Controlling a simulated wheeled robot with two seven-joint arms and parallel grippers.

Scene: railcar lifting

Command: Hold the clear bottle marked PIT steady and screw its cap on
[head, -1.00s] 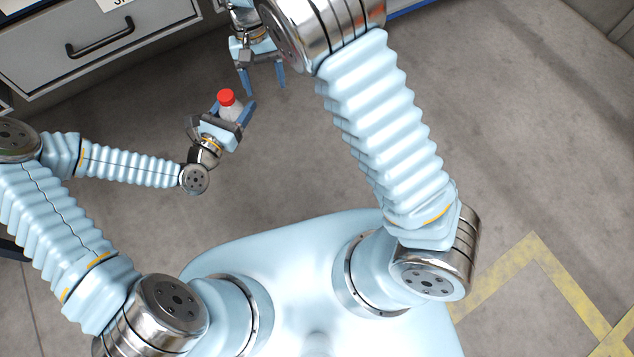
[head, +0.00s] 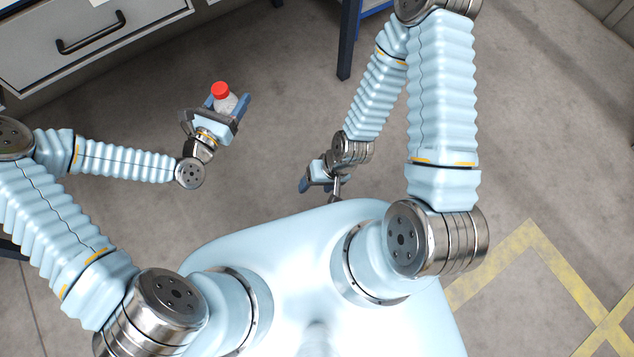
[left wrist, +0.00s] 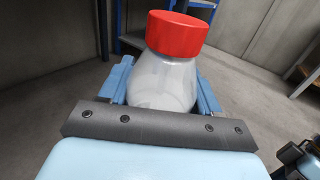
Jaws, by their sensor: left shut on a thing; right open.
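A clear bottle (head: 227,104) with a red cap (head: 221,90) on its top is in my left gripper (head: 229,105). The left gripper is shut on the bottle's body. The left wrist view shows the bottle (left wrist: 164,82) between the blue fingers, with the red cap (left wrist: 177,34) sitting on its neck. No PIT marking can be read on the side that shows. My right gripper (head: 303,186) is open and empty, low over the floor near my base, to the right of the bottle and well apart from it.
A grey drawer cabinet (head: 130,32) with a black handle stands at the upper left. A dark blue table leg (head: 348,40) stands at the top, near my right arm. The grey floor (head: 275,130) between the grippers is clear. Yellow floor tape (head: 540,240) lies at the right.

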